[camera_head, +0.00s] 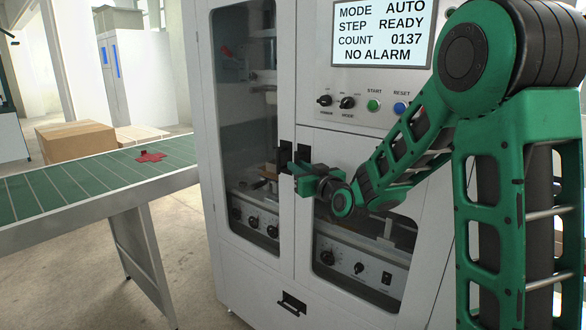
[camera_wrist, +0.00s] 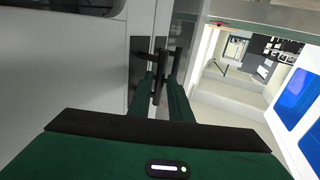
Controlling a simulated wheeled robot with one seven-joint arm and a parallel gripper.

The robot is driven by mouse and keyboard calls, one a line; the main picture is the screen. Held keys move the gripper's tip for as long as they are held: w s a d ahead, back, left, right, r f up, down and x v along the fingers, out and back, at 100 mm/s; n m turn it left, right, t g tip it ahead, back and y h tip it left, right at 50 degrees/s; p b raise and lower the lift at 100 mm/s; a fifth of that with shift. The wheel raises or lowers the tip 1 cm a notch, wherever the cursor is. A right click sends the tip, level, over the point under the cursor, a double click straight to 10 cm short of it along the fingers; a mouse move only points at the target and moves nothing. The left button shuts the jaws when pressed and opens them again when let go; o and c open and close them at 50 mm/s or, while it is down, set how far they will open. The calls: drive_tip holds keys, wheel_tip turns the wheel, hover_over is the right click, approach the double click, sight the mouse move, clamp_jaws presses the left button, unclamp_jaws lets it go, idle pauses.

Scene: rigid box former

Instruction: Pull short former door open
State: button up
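The short former door (camera_head: 366,210) is the lower right door of the white machine, with a dark window. It looks shut or nearly so; its edge is partly hidden by my arm. Its black handle (camera_head: 303,154) is at the upper left corner, partly covered by my gripper (camera_head: 297,171). In the wrist view, the green fingers of my gripper (camera_wrist: 160,92) stand close together on both sides of a black handle bar (camera_wrist: 158,84), with little gap visible. My gripper appears shut on it.
The tall left door (camera_head: 241,120) with its own black handle (camera_head: 285,157) stands right beside. The control panel (camera_head: 365,100) is above. A green conveyor (camera_head: 85,183) with a red piece (camera_head: 150,156) runs at left. Open floor lies in front of the machine's left side.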

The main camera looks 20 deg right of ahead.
drive_tip(key=shift+w+a, duration=0.2)
drive_tip(key=shift+w, duration=0.8)
